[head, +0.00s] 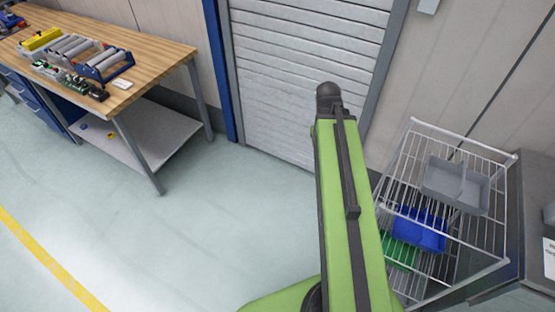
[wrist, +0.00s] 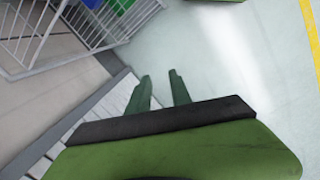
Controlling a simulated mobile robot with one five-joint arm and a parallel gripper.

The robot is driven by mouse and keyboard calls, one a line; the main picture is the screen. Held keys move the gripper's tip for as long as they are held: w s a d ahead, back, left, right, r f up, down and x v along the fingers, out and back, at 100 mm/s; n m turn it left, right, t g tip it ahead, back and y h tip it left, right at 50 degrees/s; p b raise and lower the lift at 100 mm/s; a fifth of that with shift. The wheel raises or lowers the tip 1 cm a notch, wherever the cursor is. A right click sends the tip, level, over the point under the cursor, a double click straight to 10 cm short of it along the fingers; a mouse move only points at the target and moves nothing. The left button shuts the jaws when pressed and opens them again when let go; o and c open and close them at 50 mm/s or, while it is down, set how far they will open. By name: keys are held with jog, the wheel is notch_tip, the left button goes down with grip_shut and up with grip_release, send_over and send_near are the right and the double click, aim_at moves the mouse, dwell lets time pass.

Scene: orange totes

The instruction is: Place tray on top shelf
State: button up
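A wire rack (head: 412,126) stands at the right in the head view. A grey divided tray (head: 456,186) lies on its upper level. A blue tray (head: 420,231) and a green tray (head: 398,251) sit lower, seen through the wires and partly covered by them. In the wrist view, part of the rack (wrist: 38,40) shows at the upper left, with blue (wrist: 90,3) and green (wrist: 122,4) pieces at the top edge. My gripper (wrist: 160,88) has its two fingers apart with nothing between them, away from the rack. The head view does not show the fingers.
A roller shutter (head: 290,75) is behind my arm. A dark grey cabinet (head: 535,200) borders the rack on the right. The floor (head: 190,235) between bench and rack is clear.

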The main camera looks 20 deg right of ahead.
jog(key=w+a+m+y, duration=0.2)
jog(key=w+a+m, duration=0.1)
jog(key=a, duration=2.2)
notch_tip(320, 180, down, 5)
jog(key=b, duration=0.5)
jog(key=shift+w+f, duration=0.15)
jog(key=shift+f, duration=0.05)
